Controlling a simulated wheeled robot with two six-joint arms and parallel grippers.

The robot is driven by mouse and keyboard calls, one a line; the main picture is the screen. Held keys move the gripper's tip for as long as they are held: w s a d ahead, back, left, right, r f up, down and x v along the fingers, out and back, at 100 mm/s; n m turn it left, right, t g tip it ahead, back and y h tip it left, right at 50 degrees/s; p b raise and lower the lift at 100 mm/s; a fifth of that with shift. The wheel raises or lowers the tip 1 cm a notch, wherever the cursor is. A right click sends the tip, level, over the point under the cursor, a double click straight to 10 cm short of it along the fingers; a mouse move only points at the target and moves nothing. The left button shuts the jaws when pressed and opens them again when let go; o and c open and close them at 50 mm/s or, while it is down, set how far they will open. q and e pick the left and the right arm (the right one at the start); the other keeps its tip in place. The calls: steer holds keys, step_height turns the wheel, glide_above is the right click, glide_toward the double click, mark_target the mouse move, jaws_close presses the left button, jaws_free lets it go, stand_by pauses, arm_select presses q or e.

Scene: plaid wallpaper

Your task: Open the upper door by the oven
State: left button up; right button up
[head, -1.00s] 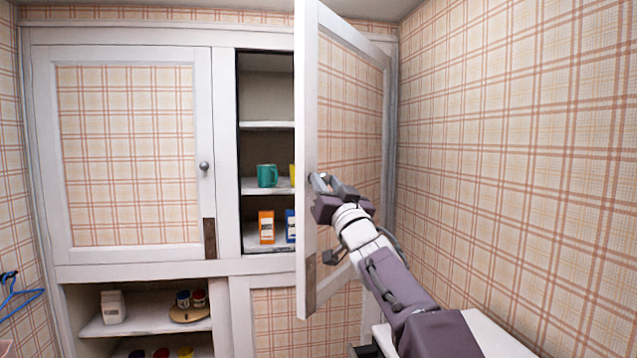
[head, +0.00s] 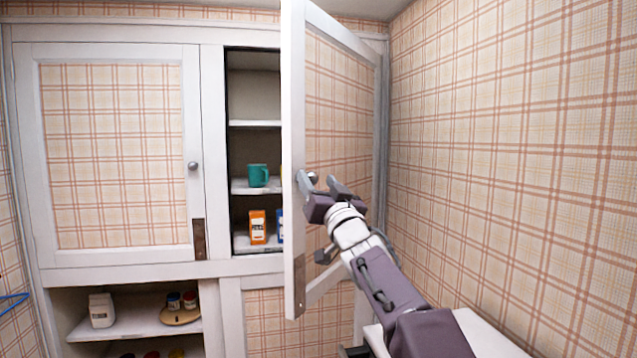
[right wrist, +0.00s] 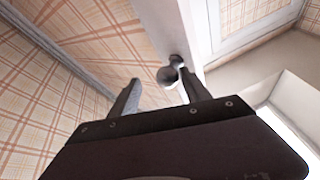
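The upper right cabinet door (head: 343,130), a white frame with a plaid panel, stands swung well out toward me, hinged on its right side. Its round knob (head: 312,178) is near the free edge. My right gripper (head: 322,185) is at this knob with its fingers spread apart. In the right wrist view the dark knob (right wrist: 168,76) shows between and just beyond the open fingertips (right wrist: 160,90), closer to the right finger. I cannot tell whether that finger touches the knob or the door. My left gripper is not in view. No oven shows.
A shut door (head: 115,150) with a knob is to the left. An open lower shelf (head: 135,327) holds small containers. The plaid wall (head: 510,150) bounds the right side.

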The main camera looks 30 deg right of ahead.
steer(key=shift+s+d, duration=0.1)
steer(key=shift+f, duration=0.1)
steer(key=b+v, duration=0.4)
steer(key=v, duration=0.4)
steer(key=shift+s+f+b, duration=0.15)
steer(key=shift+s+b, duration=0.2)
steer(key=shift+b, duration=0.05)
steer(key=shift+s, duration=0.1)
